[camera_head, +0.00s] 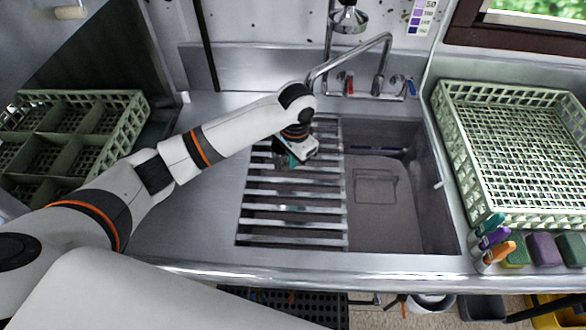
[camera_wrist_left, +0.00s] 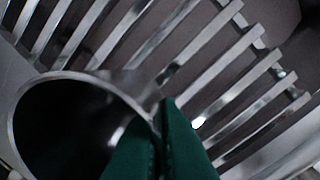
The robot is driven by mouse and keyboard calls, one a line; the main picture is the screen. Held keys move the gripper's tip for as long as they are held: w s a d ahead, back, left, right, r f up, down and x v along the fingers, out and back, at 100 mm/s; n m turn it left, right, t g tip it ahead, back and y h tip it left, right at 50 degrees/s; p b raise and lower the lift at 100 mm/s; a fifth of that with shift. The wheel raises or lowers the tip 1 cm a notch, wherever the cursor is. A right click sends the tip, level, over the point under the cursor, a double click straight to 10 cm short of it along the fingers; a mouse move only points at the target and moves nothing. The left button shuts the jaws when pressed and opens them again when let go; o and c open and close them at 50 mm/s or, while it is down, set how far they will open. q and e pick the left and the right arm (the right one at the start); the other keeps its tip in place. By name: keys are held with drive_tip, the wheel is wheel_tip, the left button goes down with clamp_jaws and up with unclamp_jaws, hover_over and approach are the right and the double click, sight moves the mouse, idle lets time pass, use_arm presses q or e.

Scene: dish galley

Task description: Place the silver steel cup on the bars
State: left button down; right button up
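The silver steel cup (camera_wrist_left: 75,75) fills the lower left of the left wrist view, with its round rim and dark inside facing the camera. My left gripper (camera_wrist_left: 160,120) has its two green fingers pinched on the cup's rim, one inside and one outside. In the head view the left gripper (camera_head: 293,160) is over the upper part of the bars (camera_head: 290,210), and the cup is mostly hidden there by the gripper and wrist. The bars span the left part of the sink. I cannot tell whether the cup's base touches them. My right gripper is not in view.
The faucet (camera_head: 350,58) stands behind the sink. The open basin (camera_head: 385,200) lies right of the bars. A green rack (camera_head: 515,150) stands at the right, with sponges (camera_head: 543,249) and markers in front. A divided green crate (camera_head: 70,130) is at the left. The lower bars are clear.

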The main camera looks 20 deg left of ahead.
use_arm(q)
drive_tip(key=shift+a+f, duration=0.1)
drive_tip(key=shift+f, duration=0.85)
wheel_tip(320, 180, down, 3)
drive_tip(key=shift+f+p, duration=0.1)
drive_tip(key=shift+p, duration=0.3)
drive_tip(key=shift+f, duration=0.25)
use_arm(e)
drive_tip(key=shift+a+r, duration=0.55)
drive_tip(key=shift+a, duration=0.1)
use_arm(q)
drive_tip(key=shift+f, duration=0.15)
drive_tip(key=c, duration=1.6)
unclamp_jaws()
drive_tip(key=shift+c, duration=0.2)
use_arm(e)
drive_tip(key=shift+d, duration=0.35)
